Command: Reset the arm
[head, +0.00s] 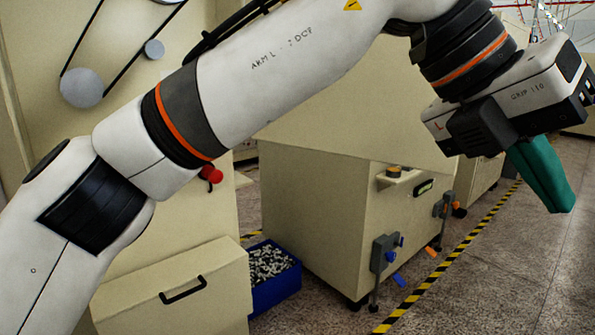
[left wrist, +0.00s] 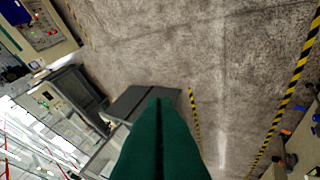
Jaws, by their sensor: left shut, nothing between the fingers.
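My left arm comes in from the left of the head view and reaches across the top to the right. My left gripper (head: 562,208) has green fingers that are closed together, with nothing between them. It hangs in the air over the aisle floor, pointing down and to the right. My right gripper is in neither view.
Beige machines (head: 330,225) stand behind my arm. A blue bin (head: 275,291) of small parts sits on the floor between cabinets. A yellow-black floor stripe (head: 450,262) edges the open grey aisle (head: 535,270) at right.

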